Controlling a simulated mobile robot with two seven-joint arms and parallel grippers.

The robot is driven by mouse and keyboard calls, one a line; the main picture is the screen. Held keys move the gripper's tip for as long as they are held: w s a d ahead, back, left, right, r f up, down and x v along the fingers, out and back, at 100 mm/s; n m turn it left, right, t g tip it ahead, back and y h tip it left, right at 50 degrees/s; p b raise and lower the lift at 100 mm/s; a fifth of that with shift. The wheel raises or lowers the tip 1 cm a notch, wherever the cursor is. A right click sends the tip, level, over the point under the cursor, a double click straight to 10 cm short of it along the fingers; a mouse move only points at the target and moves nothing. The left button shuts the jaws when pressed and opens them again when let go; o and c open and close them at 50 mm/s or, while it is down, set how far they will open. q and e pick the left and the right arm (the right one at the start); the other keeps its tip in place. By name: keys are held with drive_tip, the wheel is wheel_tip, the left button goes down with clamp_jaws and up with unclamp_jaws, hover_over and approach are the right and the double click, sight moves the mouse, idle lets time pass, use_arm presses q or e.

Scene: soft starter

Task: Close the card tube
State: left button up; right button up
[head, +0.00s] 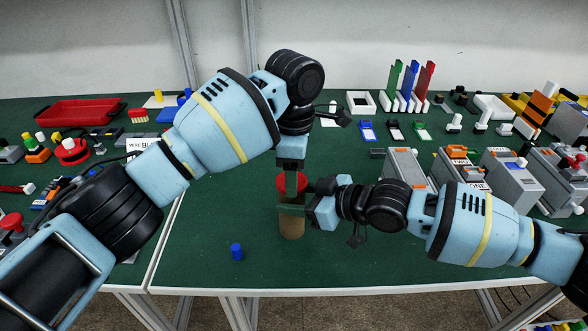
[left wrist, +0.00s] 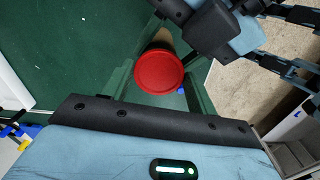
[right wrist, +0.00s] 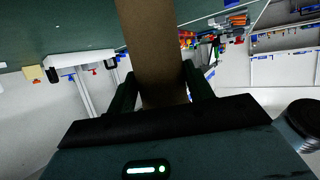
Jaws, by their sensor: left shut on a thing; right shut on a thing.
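The brown card tube (head: 292,229) stands upright near the front edge of the green table. My right gripper (head: 292,209) is shut around its upper part; the tube also fills the middle of the right wrist view (right wrist: 152,50). The red cap (head: 281,183) is at the tube's top end, and my left gripper (head: 291,186) is shut on it from above. The cap shows as a round red disc between the left fingers in the left wrist view (left wrist: 159,72). The fingers hide the join, so I cannot tell whether the cap is seated or just above the rim.
A small blue cylinder (head: 236,252) stands left of the tube near the front edge. Grey boxes (head: 404,166) stand to the right behind my right arm. A red tray (head: 75,113) lies at the back left. The table front around the tube is mostly clear.

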use_arm(q)
drive_tip(key=shift+f, duration=0.4)
drive_tip(key=o, duration=1)
wheel_tip(320, 180, up, 12)
use_arm(e)
drive_tip(key=o, duration=1.5)
drive_tip(key=shift+c, duration=0.2)
use_arm(q)
drive_tip(key=shift+w+f, duration=0.1)
drive_tip(key=shift+f, duration=0.5)
use_arm(e)
drive_tip(key=v, duration=0.8)
